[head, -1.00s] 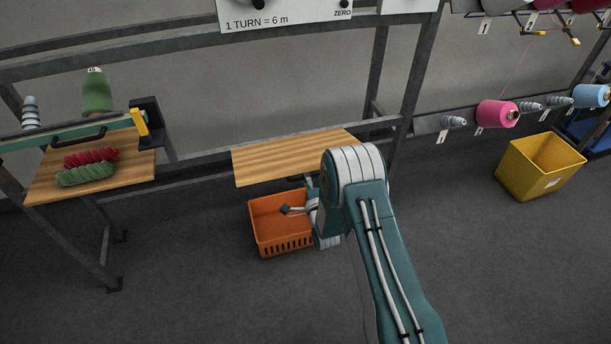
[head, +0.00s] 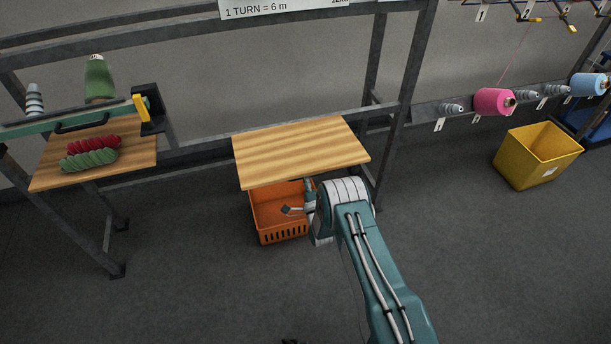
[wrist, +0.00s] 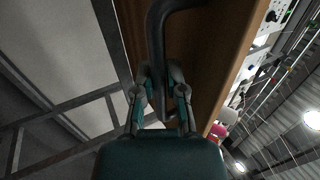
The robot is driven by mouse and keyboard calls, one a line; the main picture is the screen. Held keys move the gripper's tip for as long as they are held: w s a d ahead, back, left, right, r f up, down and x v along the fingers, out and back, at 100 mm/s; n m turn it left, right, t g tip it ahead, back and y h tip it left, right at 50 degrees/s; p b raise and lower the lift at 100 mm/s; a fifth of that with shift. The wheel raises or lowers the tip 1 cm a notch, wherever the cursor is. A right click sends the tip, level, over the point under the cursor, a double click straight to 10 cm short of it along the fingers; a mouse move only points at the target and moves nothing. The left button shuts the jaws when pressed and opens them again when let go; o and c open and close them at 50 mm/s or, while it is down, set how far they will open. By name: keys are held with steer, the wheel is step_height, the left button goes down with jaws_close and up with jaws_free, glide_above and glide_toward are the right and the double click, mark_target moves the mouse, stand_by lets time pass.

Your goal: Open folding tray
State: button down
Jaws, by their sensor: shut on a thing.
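The folding tray (head: 300,152) is a striped wooden board on the grey frame in the middle of the head view. Its top faces up, with the front edge nearest me. In the wrist view its wooden underside (wrist: 205,50) fills the upper middle, with a dark bent handle (wrist: 158,35) on it. My gripper (wrist: 162,98) is shut on this handle, with a finger on each side.
An orange basket (head: 262,222) stands on the floor under the tray, close to my wrist. Another wooden shelf (head: 50,180) at the left holds red and green yarn skeins (head: 90,160). A yellow bin (head: 515,165) is at the right. The front floor is clear.

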steer(key=shift+s+a+f, duration=0.1)
steer(key=shift+s+a, duration=0.05)
steer(key=shift+a, duration=0.1)
steer(key=c, duration=0.7)
jaws_free()
steer(key=shift+d, duration=0.1)
steer(key=v, duration=0.7)
steer(key=shift+s+f, duration=0.2)
